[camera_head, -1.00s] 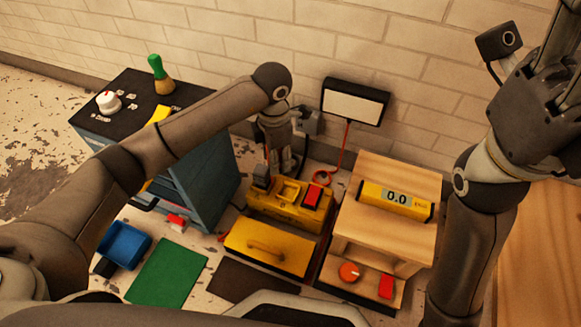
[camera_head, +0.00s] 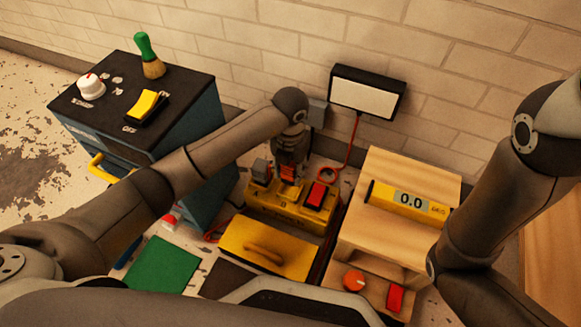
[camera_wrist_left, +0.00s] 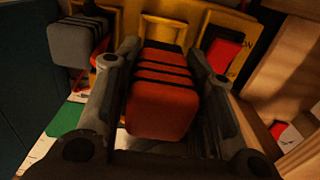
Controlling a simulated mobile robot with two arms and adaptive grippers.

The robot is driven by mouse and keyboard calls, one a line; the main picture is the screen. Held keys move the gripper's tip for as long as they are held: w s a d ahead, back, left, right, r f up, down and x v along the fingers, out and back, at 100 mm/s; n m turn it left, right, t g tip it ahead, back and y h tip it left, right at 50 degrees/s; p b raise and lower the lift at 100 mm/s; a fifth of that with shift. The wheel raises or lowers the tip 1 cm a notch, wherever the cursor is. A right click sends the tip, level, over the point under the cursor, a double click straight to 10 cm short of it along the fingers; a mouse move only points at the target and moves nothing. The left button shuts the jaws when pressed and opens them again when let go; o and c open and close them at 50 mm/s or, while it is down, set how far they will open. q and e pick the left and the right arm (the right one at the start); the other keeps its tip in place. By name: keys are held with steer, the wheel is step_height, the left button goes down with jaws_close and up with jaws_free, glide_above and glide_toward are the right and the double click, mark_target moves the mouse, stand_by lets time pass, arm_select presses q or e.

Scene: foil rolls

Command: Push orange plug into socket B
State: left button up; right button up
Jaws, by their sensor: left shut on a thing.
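My left gripper (camera_head: 289,177) is over the yellow socket block (camera_head: 272,212), pointing down. It is shut on the orange plug (camera_wrist_left: 165,95), which fills the space between its fingers in the left wrist view and shows as a small orange patch in the head view. The plug has dark bands across its far part. It is right at the block; how deep it sits, and in which socket, is hidden. A grey plug (camera_head: 260,171) stands at the block's left end. A red switch (camera_head: 317,195) is at its right. Socket letters are not readable. My right gripper is out of view.
A wooden stand (camera_head: 408,165) with a yellow display (camera_head: 408,201) reading 0.0 is right of the block. A yellow handled lid (camera_head: 268,247) lies in front. A blue cabinet (camera_head: 190,140) stands left. A red cable (camera_head: 352,145) hangs from the wall panel (camera_head: 367,92).

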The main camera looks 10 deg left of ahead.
arm_select(q)
step_height(320, 180, down, 2)
steer(key=shift+f+b, duration=0.1)
steer(key=shift+b, duration=0.7)
steer(key=shift+f+b, duration=0.35)
steer(key=shift+f, duration=0.5)
steer(key=shift+p, duration=0.3)
steer(key=shift+f, duration=0.25)
steer(key=shift+f, duration=0.25)
steer(key=shift+f, duration=0.2)
steer(key=shift+f+b, duration=0.35)
steer(key=shift+f, duration=0.4)
stand_by(0.8)
steer(key=o, duration=1.1)
